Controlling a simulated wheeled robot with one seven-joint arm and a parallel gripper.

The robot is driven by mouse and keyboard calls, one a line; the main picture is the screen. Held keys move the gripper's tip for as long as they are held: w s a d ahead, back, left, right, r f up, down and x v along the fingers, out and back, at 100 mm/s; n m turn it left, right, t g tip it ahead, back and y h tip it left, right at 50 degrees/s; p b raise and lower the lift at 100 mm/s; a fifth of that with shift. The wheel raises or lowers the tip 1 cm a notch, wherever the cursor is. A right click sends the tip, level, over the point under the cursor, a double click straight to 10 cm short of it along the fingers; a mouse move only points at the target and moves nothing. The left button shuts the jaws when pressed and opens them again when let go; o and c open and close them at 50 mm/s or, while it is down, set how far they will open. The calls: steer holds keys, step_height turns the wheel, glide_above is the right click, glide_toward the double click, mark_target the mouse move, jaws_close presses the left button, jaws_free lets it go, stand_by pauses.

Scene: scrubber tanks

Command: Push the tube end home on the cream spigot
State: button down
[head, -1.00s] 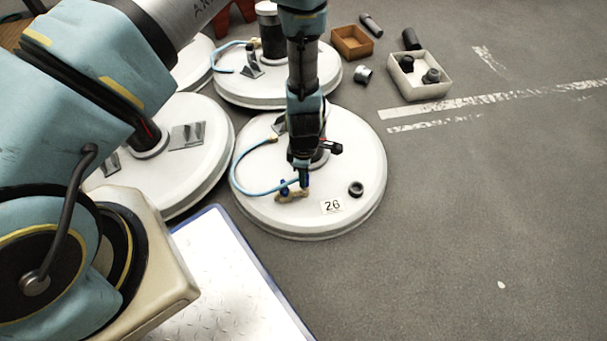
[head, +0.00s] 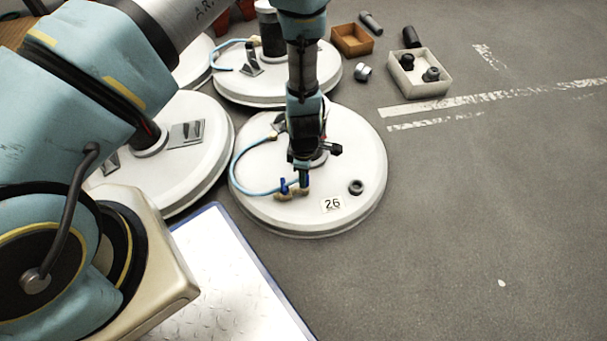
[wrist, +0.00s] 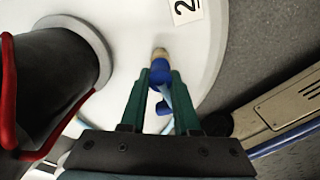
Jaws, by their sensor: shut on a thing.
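My gripper (head: 302,181) points down at the near part of the white tank lid marked 26 (head: 340,225). In the wrist view its two green fingers (wrist: 160,85) are shut on the blue tube (wrist: 166,90). The tan-cream spigot (wrist: 159,53) lies just beyond the fingertips, in line with a darker blue piece (wrist: 160,74). The fingers hide part of the joint, so I cannot tell how far the tube end is on. In the head view the tube (head: 235,165) loops left over the lid, and the spigot (head: 291,193) shows below my gripper.
A dark ring (head: 356,187) lies on the lid, right of the gripper. Other white lids (head: 205,110) stand behind and left. A cream box (head: 420,88) with dark fittings and a brown box (head: 352,45) sit on the floor. The floor to the right is mostly clear.

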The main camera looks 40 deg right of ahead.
steer(key=shift+f, duration=0.55)
steer(key=c, duration=0.6)
jaws_free()
steer(key=shift+o, duration=0.5)
steer(key=o, duration=0.4)
step_height(320, 180, up, 9)
steer(key=p, duration=0.7)
steer(key=shift+f, duration=0.2)
